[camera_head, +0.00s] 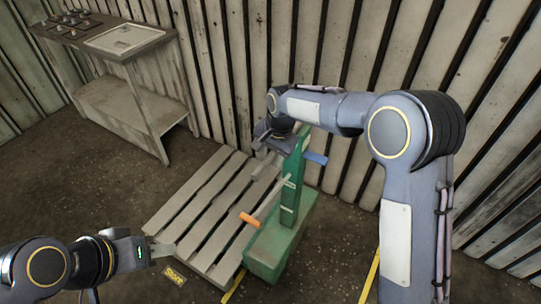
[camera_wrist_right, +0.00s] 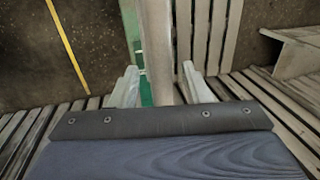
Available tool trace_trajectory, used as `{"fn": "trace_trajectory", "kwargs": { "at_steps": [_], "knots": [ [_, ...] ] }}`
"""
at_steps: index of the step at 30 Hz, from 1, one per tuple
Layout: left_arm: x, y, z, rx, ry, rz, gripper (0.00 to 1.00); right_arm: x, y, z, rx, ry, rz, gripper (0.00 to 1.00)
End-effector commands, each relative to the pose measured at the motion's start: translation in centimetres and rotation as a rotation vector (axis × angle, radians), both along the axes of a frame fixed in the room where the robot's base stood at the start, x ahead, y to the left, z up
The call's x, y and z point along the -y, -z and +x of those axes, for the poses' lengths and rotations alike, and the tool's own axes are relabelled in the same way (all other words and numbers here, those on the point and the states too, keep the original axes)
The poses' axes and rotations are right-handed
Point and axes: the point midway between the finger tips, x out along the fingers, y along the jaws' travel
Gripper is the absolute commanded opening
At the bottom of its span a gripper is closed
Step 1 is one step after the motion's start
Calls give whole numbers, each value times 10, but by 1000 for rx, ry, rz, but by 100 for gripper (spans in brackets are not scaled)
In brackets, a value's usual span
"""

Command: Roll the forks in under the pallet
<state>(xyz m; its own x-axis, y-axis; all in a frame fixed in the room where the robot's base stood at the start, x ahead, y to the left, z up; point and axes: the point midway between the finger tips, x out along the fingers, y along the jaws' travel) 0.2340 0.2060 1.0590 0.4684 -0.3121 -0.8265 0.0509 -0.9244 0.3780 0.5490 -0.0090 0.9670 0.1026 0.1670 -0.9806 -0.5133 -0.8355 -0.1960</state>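The slatted wooden pallet (camera_head: 200,205) lies on the floor left of the green lift truck (camera_head: 265,255). The truck has an upright green post (camera_head: 291,190), a blue handle (camera_head: 315,157) and an orange grip (camera_head: 250,219). I cannot make out its forks; the truck's body and the pallet's slats hide that area. My right gripper (camera_head: 266,168) is beside the post's upper part. In the right wrist view, its fingers (camera_wrist_right: 160,85) stand apart on either side of a grey bar (camera_wrist_right: 158,45), with small gaps. My left gripper (camera_head: 165,252) is low near the pallet's front-left corner, its fingers small and unclear.
A wooden workbench (camera_head: 130,95) with a lower shelf stands at the back left. A slatted wall (camera_head: 345,60) runs close behind the truck. Yellow lines (camera_head: 371,275) mark the floor. A yellow label (camera_head: 174,276) lies near my left gripper. Open floor shows left of the pallet.

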Motion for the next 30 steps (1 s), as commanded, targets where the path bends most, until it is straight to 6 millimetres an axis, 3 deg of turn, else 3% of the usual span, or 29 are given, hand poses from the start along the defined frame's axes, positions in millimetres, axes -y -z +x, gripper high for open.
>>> {"fn": "trace_trajectory", "kwargs": {
  "at_steps": [10,21,30],
  "knots": [
    [0,1,0,0,0,0,36,1,-4,0,2,-1,0,44],
    [0,7,0,0,0,0,36,10,-60,-5,3,0,2,44],
    [0,8,0,0,0,0,36,13,-77,-8,0,0,0,44]
  ]
}}
